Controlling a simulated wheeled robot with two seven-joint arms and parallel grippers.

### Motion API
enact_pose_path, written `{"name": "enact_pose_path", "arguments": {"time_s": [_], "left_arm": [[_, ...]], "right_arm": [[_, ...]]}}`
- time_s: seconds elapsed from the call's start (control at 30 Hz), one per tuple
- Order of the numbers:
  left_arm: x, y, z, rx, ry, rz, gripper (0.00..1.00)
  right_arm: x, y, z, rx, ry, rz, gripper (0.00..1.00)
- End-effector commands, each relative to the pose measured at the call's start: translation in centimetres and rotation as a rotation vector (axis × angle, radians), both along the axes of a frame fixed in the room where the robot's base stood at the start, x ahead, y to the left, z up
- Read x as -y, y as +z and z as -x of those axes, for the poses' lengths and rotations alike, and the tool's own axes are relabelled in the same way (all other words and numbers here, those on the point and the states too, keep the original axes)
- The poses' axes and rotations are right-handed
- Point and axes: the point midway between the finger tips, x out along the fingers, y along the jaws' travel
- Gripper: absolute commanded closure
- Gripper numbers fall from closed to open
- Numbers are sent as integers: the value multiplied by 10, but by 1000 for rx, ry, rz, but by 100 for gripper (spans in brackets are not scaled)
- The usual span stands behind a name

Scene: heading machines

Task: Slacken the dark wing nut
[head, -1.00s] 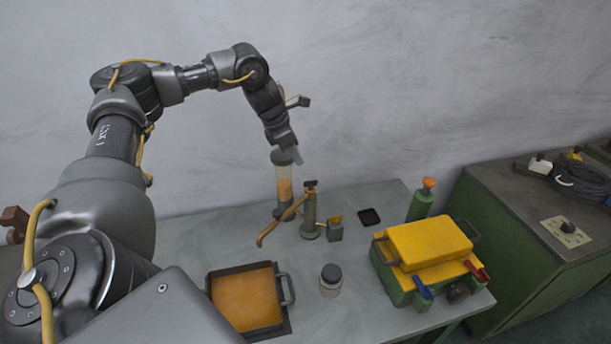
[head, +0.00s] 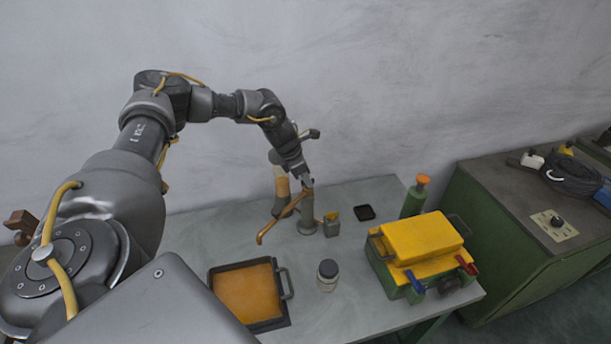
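A grey upright post (head: 307,218) stands on the table near the back, with a bent copper-coloured arm (head: 281,216) reaching down to its left. The dark wing nut sits on top of this post in the earlier frame; now my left gripper covers that spot, so I cannot make the nut out clearly. My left gripper (head: 306,183) points down at the top of the post, at or just above it. Its fingers are too small and hidden to show whether they are open or shut. My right gripper is not in view.
A clear cylinder with orange contents (head: 282,190) stands just behind the post. A small grey-green can (head: 332,226), a lidded jar (head: 327,276), an orange-filled tray (head: 281,318), a green bottle (head: 413,200) and a yellow-topped green box (head: 421,238) stand around.

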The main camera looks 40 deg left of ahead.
Motion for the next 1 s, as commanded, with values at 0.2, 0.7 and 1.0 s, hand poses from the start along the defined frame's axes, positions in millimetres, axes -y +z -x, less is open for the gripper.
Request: {"name": "enact_pose_path", "arguments": {"time_s": [0.2,0.7,1.0], "left_arm": [[0,0,0,0,0,0,92],[1,-1,1,-2,17,0,100],[3,-3,3,-5,166,1,100]], "right_arm": [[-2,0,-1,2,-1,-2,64],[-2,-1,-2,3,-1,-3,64],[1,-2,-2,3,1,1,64]]}}
